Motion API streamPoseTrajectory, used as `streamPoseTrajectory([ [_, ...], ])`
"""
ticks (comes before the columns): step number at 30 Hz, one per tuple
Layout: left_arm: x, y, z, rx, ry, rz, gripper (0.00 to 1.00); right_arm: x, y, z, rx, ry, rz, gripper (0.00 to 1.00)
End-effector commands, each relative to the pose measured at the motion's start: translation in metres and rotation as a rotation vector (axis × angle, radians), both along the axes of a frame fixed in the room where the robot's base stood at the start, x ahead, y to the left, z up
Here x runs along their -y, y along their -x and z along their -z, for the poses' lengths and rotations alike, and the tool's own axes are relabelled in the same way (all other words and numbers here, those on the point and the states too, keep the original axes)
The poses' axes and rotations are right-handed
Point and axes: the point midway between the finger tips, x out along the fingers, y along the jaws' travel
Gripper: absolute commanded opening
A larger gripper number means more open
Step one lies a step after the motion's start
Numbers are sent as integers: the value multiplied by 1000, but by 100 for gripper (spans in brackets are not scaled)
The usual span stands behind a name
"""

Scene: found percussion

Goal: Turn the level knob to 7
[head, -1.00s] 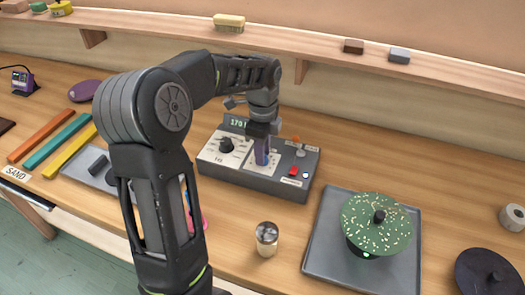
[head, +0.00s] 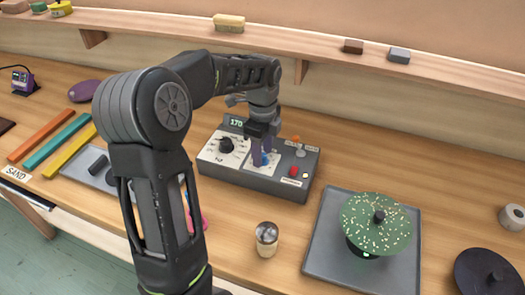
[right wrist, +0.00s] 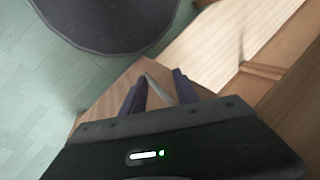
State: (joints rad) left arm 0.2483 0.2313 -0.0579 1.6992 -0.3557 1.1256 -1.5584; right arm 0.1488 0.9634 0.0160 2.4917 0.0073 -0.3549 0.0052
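The grey control box (head: 290,185) stands on the bench in the head view. A large black knob (head: 227,145) with a white dial is on its left part, under a display reading 170. My left gripper (head: 262,160) reaches down over the white dial plate in the middle of the box. A small blue knob (head: 265,158) shows at its fingertips, partly hidden by them. Whether the fingers press on it, and its pointer setting, I cannot make out. My right gripper (right wrist: 158,90) shows in the right wrist view with its fingers apart, away from the box.
A red button (head: 294,171) and a small lever (head: 299,148) sit right of my left gripper. A metal-topped jar (head: 267,238) stands in front of the box. A grey tray (head: 318,262) with a green speckled disc (head: 360,215) is to the right.

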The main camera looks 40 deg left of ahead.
Motion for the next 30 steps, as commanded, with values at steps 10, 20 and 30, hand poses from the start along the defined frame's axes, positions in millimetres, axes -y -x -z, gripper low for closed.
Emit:
streamPoseTrajectory([
  [10,0,0,-3,-1,0,0,46,0,0,1,0,0,0,36],
  [20,0,-1,-49,2,0,0,46,0,-1,7,3,-2,0,36],
  [30,0,0,-78,-2,0,1,46,-1,-1,8,4,-2,-1,36],
])
